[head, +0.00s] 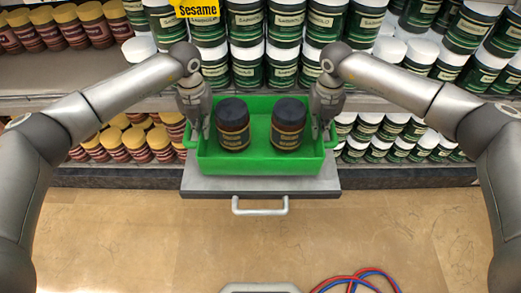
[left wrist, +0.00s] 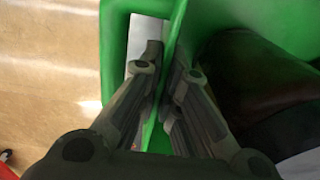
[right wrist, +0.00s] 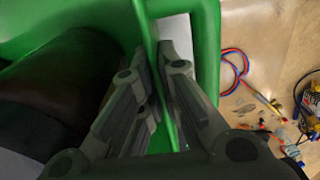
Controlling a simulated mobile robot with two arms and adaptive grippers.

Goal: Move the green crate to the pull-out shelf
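The green crate (head: 262,164) is in the middle of the head view, level, with two dark-lidded jars (head: 233,124) (head: 288,124) standing in it. It is over the grey pull-out shelf (head: 300,186), whose front edge and pale handle (head: 260,211) show below it. I cannot tell whether the crate touches the shelf. My left gripper (head: 204,128) is shut on the crate's left side wall, one finger on each side of it in the left wrist view (left wrist: 167,62). My right gripper (head: 320,128) is shut on the right side wall in the same way (right wrist: 153,62).
Shelves of green jars (head: 283,68) stand right behind the crate, with brown gold-lidded jars (head: 85,25) at the left. Red and blue hoses (head: 360,276) lie on the floor at the front. The tan floor (head: 130,235) at left is clear.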

